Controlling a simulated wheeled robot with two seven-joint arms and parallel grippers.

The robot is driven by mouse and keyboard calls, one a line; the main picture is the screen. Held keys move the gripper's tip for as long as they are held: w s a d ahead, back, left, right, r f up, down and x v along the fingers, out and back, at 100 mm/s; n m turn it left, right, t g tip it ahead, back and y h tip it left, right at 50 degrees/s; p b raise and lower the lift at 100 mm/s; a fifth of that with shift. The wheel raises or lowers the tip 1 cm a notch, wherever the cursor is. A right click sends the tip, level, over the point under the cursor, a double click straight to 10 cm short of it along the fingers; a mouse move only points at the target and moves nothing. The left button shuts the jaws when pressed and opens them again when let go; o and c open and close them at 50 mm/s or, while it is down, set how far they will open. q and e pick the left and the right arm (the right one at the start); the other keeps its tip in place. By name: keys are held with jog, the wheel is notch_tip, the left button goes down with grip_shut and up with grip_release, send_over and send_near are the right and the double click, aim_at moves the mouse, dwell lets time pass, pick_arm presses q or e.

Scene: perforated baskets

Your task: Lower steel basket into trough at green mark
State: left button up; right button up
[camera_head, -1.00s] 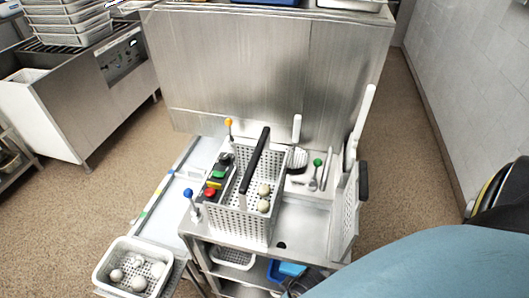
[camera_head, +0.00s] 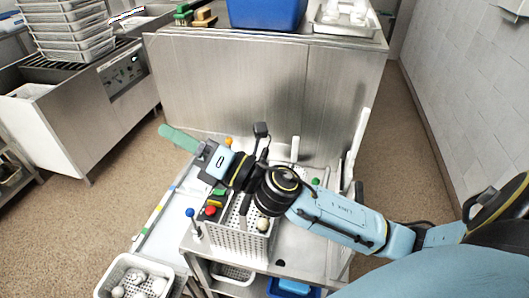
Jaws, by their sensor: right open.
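A pale perforated basket (camera_head: 240,243) stands upright at the left of the steel bench; my right arm covers much of it, including most of its black handle. Pale round items (camera_head: 263,224) show inside. The green ball marker (camera_head: 315,182) stands on the bench behind and right of the basket. My left gripper is not in view.
A blue ball marker (camera_head: 190,212) and an orange one (camera_head: 228,141) stand by the basket. A perforated panel leans at the bench's right. A white tub of round items (camera_head: 134,277) sits front left. A tall steel cabinet (camera_head: 250,85) blocks the back.

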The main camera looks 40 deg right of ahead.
notch_tip(320, 180, down, 8)
jog(key=s+a+n+g+y, duration=0.25)
jog(key=n+g, duration=1.15)
jog(key=n, duration=0.9)
jog(key=w+d+f+n+g+h, duration=0.1)
jog(key=w+d+f+n+h, duration=0.15)
jog(key=d+h, duration=0.65)
jog(key=w+d+f+n+g+h, duration=0.1)
jog(key=d+f+n+h, duration=0.3)
jog(key=d, duration=0.8)
jog(key=b+x, duration=0.6)
jog(key=x, duration=0.3)
jog(key=shift+w+f+b, duration=0.1)
jog(key=shift+f+b, duration=0.25)
jog(key=shift+f, duration=0.1)
jog(key=shift+r, duration=0.1)
